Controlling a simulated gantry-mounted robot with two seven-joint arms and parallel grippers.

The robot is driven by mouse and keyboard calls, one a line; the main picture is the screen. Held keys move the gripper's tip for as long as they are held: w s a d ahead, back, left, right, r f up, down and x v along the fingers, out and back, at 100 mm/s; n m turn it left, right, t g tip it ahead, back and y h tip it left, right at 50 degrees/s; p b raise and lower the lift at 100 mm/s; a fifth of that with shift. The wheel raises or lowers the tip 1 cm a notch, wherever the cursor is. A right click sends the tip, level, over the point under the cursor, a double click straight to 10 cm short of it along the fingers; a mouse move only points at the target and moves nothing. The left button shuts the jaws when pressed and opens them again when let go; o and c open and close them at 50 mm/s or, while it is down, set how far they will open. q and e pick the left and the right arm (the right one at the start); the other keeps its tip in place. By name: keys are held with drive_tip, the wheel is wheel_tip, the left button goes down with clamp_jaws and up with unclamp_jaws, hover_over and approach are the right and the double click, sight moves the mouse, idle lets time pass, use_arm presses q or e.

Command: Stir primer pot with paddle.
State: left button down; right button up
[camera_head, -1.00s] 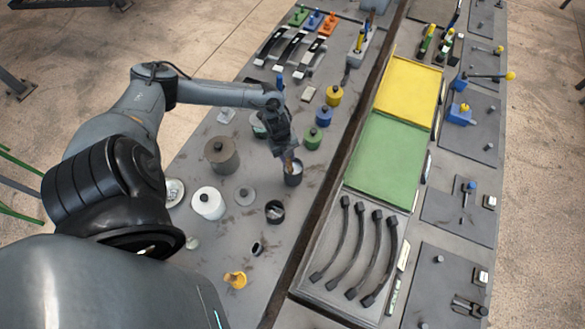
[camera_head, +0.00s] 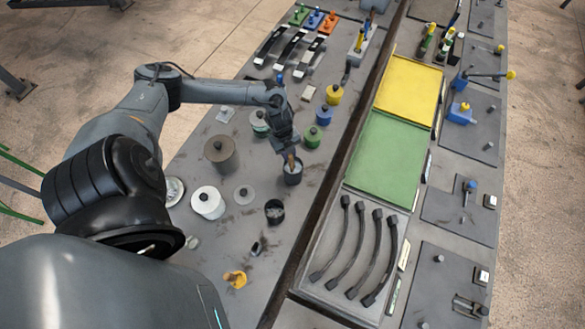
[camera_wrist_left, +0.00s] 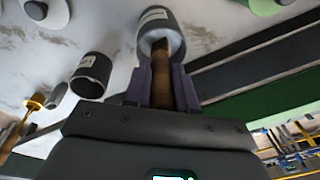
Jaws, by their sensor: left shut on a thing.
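My left gripper (camera_head: 289,149) is above a small dark grey pot (camera_head: 292,175) near the middle of the bench. It is shut on a brown wooden paddle (camera_head: 291,160), whose lower end is inside the pot's mouth. In the left wrist view the paddle (camera_wrist_left: 160,75) runs from between the fingers (camera_wrist_left: 161,86) into the open grey pot (camera_wrist_left: 160,22), which carries a pale label. The paddle's tip is hidden inside the pot. My right gripper is not in view.
An open black cup (camera_head: 274,210) stands just below the pot. White (camera_head: 208,203), grey-brown (camera_head: 221,154) and green (camera_head: 312,137) lidded pots stand around it. Yellow (camera_head: 407,88) and green (camera_head: 385,148) panels and black curved hoses (camera_head: 355,240) lie to the right, past a dark gap.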

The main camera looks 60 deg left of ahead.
use_arm(q)
drive_tip(key=shift+r, duration=0.15)
wheel_tip(320, 180, up, 6)
drive_tip(key=p, duration=0.5)
drive_tip(key=shift+r, duration=1.15)
drive_tip(key=shift+r, duration=3)
